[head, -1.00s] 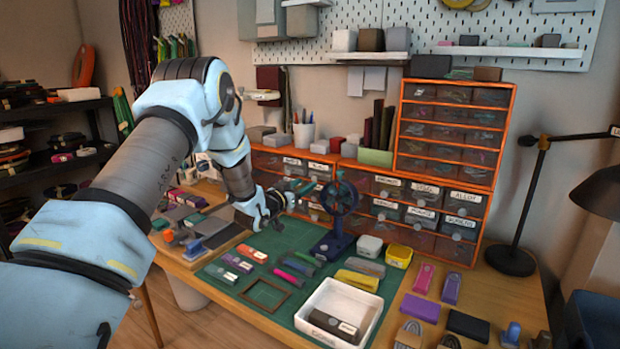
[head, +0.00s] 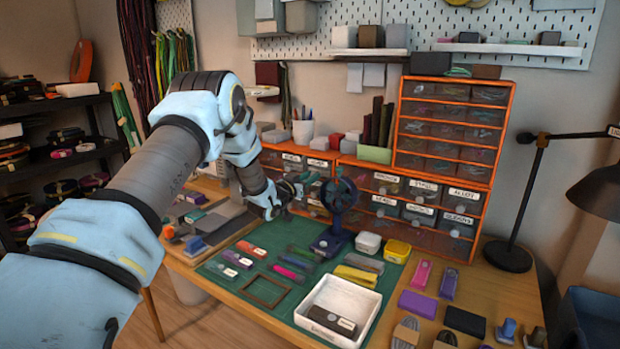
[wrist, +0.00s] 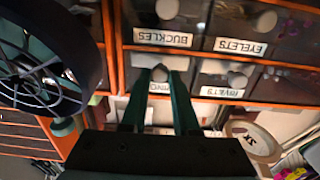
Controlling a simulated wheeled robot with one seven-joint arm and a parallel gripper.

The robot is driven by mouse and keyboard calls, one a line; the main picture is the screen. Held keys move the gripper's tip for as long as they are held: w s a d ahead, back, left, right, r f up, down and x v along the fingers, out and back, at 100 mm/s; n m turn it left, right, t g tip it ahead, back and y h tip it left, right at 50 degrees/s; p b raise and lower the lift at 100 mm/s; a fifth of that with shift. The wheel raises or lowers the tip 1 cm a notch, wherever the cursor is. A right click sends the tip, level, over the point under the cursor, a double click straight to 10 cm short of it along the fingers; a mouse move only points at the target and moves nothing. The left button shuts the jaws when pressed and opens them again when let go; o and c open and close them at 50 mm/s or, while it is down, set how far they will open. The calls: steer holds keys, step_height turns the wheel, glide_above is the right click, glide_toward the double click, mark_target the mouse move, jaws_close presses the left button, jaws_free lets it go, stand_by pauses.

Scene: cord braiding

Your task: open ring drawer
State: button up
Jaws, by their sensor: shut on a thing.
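The ring drawer (wrist: 159,87) shows in the wrist view, upside down, with its label partly hidden between my fingers. Its pale round knob (wrist: 160,73) sits between the fingertips. My gripper (wrist: 161,77) is shut on this knob. In the head view my gripper (head: 292,188) reaches the left part of the orange drawer unit, left of the blue wheel, and hides much of the drawer front there. I cannot tell whether the drawer stands out from its neighbours.
Neighbouring drawers carry labels such as BUCKLES (wrist: 163,39) and EYELETS (wrist: 240,46). A white tray (head: 358,293) lies on the green mat (head: 233,294).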

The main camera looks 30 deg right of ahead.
jaws_close()
stand_by(0.9)
